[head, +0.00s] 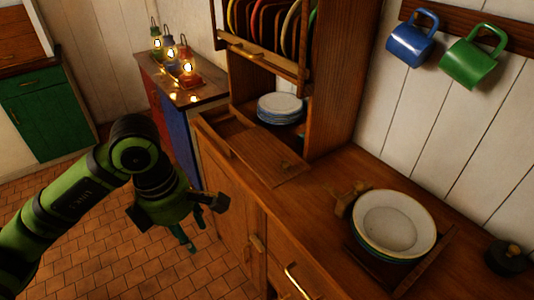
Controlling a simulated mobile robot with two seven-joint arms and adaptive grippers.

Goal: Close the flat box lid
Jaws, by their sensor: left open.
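A flat wooden box (207,126) sits at the left end of the wooden counter, below the plate rack. Its lid (262,152) is a flat wooden panel with a small knob (286,165), lying over the right part of the box. The left part of the box shows an uncovered gap. My left gripper (204,221) is open and empty, in front of the counter's front edge and lower in the picture than the box, apart from the lid. My right gripper is out of view.
A stack of plates (394,222) sits in a wooden tray on the counter at right. More plates (280,104) stand under the rack. A blue mug (409,44) and green mug (468,64) hang on the wall. Lit lanterns (187,70) stand on a cabinet behind.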

